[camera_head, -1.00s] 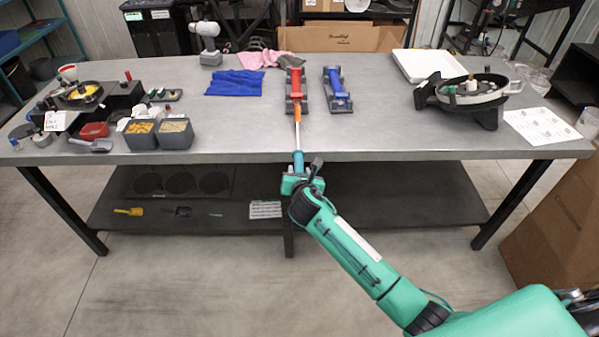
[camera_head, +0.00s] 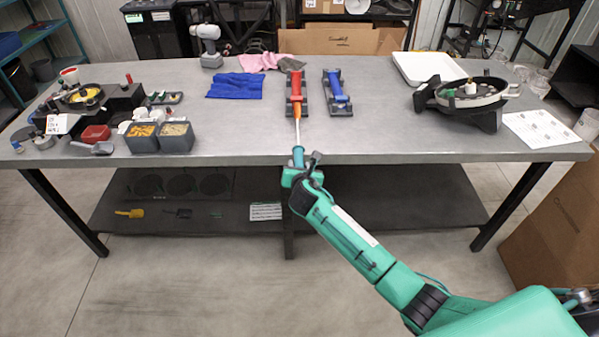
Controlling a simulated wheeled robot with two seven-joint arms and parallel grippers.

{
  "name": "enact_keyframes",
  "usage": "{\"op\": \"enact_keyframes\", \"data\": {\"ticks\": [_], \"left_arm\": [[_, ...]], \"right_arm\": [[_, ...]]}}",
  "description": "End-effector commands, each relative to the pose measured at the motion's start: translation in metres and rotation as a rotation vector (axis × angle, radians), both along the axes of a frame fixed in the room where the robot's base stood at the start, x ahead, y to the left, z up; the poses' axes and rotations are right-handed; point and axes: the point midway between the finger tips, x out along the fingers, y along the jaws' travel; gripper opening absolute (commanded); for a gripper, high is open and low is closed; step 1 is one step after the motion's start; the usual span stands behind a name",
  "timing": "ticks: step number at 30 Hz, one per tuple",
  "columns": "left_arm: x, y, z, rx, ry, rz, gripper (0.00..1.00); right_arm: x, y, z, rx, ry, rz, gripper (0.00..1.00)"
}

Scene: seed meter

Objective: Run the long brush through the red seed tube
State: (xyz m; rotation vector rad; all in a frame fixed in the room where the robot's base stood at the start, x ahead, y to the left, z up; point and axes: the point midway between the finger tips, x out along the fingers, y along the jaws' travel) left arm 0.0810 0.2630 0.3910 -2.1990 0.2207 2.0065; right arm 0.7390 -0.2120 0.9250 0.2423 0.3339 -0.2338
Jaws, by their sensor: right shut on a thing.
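The red seed tube (camera_head: 296,84) lies in a dark cradle in the middle of the grey table, its axis pointing toward me. The long brush (camera_head: 298,130) is in line with it. Its orange bristle part (camera_head: 297,110) is at the tube's near end, and how far it is inside is hard to tell. The thin pale rod runs back to a blue handle (camera_head: 298,156). My right gripper (camera_head: 298,170) is shut on the brush handle just off the table's front edge. My left gripper is not in view.
A blue tube (camera_head: 337,90) in its own cradle lies just right of the red one. A blue cloth (camera_head: 235,86) lies to the left. Seed bins (camera_head: 175,137) stand front left, a round seed meter (camera_head: 470,92) at right.

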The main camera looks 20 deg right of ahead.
Motion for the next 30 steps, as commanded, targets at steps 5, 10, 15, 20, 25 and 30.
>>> {"op": "enact_keyframes", "data": {"ticks": [5, 10, 15, 20, 25, 30], "left_arm": [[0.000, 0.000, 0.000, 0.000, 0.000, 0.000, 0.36], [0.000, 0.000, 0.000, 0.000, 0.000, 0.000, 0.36], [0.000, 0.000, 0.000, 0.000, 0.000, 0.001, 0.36], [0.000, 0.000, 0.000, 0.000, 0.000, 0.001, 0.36], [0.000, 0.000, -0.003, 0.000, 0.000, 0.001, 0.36], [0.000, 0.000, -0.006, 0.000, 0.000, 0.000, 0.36]], "right_arm": [[0.016, -0.004, 0.000, -0.002, -0.001, 0.001, 0.20], [0.024, -0.006, 0.000, -0.002, 0.000, 0.001, 0.20], [0.024, -0.006, 0.000, -0.001, 0.000, 0.001, 0.20], [0.025, -0.007, 0.000, -0.001, 0.000, 0.001, 0.20], [0.036, -0.010, 0.000, -0.001, -0.002, 0.001, 0.20], [0.051, -0.014, 0.000, 0.000, -0.001, 0.000, 0.20]]}}
